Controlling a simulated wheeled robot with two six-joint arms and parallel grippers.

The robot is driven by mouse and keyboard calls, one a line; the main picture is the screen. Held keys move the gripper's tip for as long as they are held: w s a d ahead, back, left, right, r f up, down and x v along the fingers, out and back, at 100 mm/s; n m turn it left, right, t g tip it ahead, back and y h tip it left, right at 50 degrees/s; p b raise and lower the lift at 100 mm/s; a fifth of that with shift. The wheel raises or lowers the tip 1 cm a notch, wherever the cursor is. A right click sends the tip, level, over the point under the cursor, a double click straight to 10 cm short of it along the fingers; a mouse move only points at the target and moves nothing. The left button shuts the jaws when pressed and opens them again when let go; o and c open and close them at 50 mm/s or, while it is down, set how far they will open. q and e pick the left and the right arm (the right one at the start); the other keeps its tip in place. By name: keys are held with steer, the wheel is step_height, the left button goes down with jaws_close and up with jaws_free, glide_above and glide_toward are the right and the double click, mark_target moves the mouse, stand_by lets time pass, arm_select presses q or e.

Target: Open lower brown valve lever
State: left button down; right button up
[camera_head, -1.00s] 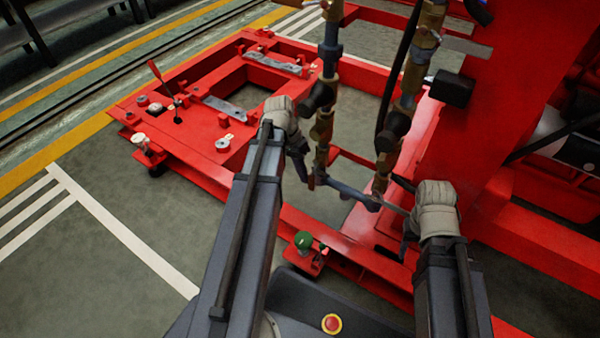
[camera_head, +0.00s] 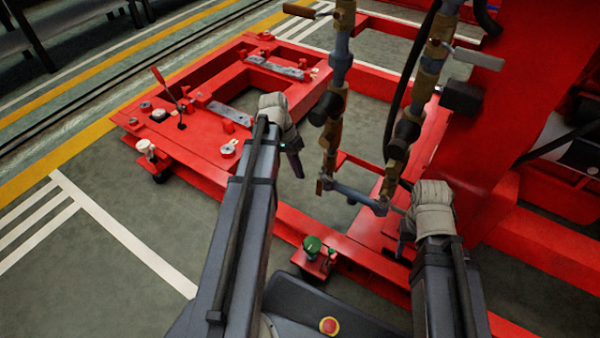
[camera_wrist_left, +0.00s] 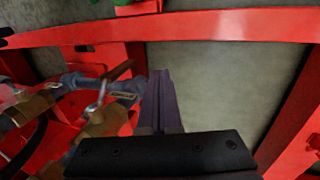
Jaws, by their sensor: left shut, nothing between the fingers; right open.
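Two vertical pipes with brass valves hang in the middle of the head view, joined at the bottom by a grey cross pipe (camera_head: 350,193). A small brown lever (camera_head: 319,187) shows at the lower end of the left pipe. In the left wrist view a brown lever (camera_wrist_left: 121,71) stands out beside the grey pipe, left of the fingers. My left gripper (camera_head: 297,172) is shut and empty, to the left of this lever and apart from it. Its dark fingers (camera_wrist_left: 160,100) also show in the wrist view. My right gripper (camera_head: 404,242) is open, below and right of the right pipe; its fingertips are partly hidden.
An upper lever (camera_head: 300,11) and a grey lever (camera_head: 478,58) stick out from the pipes higher up. A red frame (camera_head: 205,150) lies on the floor at left. A large red panel (camera_head: 490,110) stands close at right. A dark hose runs between the pipes.

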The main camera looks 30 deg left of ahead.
arm_select(q)
steer(key=a+p+v, duration=0.1)
steer(key=p+v, duration=0.5)
steer(key=v, duration=0.2)
steer(key=shift+p, duration=0.35)
steer(key=c, duration=1.6)
jaws_free()
steer(key=shift+a+f, duration=0.1)
